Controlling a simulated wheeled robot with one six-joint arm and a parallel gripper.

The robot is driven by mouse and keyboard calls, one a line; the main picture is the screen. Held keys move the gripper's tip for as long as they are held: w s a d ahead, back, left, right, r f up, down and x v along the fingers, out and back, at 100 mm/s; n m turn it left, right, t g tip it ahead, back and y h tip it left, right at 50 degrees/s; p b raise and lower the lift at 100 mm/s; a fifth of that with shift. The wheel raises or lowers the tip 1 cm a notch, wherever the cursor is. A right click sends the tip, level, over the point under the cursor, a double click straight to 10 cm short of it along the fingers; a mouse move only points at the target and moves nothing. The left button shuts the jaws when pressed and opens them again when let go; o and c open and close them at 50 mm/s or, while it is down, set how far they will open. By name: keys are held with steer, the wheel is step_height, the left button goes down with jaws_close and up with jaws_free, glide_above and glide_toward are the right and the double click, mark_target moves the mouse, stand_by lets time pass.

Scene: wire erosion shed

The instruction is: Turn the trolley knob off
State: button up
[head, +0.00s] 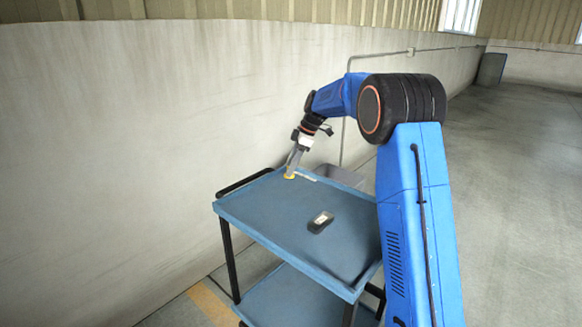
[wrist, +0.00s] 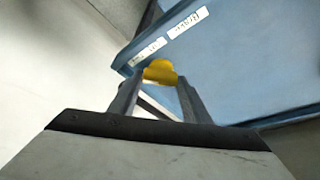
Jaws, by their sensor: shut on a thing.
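The trolley (head: 262,215) is blue with dark legs and stands beside the wall. Its yellow knob (head: 289,176) is on the top near the far left edge. In the wrist view the yellow knob (wrist: 160,72) sits between my two fingertips. My gripper (head: 294,165) reaches down to the knob from above and is shut on it; the fingers also show in the wrist view (wrist: 158,88). Two white labels with dark print (wrist: 188,22) lie beside the knob on the blue top; their text is too blurred to read. The knob's pointer direction is hidden.
A small dark device with a pale face (head: 320,221) lies on the trolley's top, right of the knob. A grey bin (head: 340,175) stands behind the trolley. The pale wall (head: 110,150) runs close on the left. Open floor (head: 520,190) lies to the right.

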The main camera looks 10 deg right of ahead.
steer(key=shift+n, duration=0.3)
steer(key=o, duration=0.8)
steer(key=shift+d+r, duration=0.1)
steer(key=w+v, duration=0.1)
steer(key=v, duration=1.6)
steer(key=shift+s, duration=0.35)
steer(key=shift+r, duration=0.15)
